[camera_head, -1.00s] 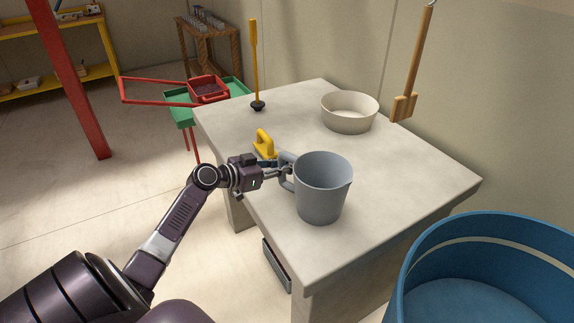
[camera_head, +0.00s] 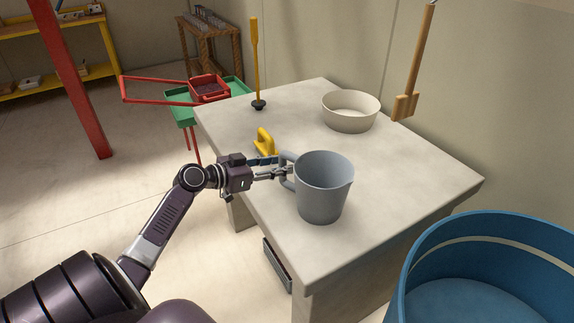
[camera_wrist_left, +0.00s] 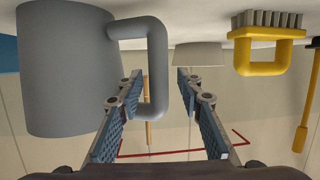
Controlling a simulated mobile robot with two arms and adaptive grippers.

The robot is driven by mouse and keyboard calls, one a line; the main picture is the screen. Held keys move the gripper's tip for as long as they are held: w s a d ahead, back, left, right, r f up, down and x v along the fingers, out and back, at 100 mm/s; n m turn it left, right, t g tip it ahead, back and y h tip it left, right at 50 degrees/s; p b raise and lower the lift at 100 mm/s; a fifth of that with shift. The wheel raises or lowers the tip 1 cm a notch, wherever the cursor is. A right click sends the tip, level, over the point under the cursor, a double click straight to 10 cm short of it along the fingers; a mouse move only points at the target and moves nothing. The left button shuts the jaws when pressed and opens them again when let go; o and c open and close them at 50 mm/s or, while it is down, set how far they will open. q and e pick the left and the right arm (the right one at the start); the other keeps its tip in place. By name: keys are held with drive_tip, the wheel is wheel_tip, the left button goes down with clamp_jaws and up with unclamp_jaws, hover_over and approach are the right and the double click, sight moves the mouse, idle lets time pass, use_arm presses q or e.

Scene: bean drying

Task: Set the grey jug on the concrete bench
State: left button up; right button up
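The grey jug (camera_head: 323,190) stands upright on the near part of the concrete bench (camera_head: 395,185), its handle (camera_head: 287,172) toward the left. My left gripper (camera_head: 279,173) is at the handle, its fingers open. In the left wrist view the grey jug (camera_wrist_left: 65,70) hangs upside down in the picture, and the handle (camera_wrist_left: 157,70) shows between the parted fingertips of the left gripper (camera_wrist_left: 160,85). Gaps show between handle and fingers; whether either touches is hard to tell. My right gripper is not in view.
A yellow-handled brush (camera_head: 264,140) lies just behind my left gripper. A pale bowl (camera_head: 350,112) and a yellow-handled plunger-like tool (camera_head: 255,65) stand farther back. A blue tub (camera_head: 480,265) is at the lower right. The bench's middle is clear.

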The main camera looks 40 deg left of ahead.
use_arm(q)
drive_tip(key=b+v, duration=0.1)
drive_tip(key=v, duration=0.7)
drive_tip(key=shift+s, duration=0.3)
drive_tip(key=shift+a, duration=0.1)
drive_tip(key=shift+r, duration=0.1)
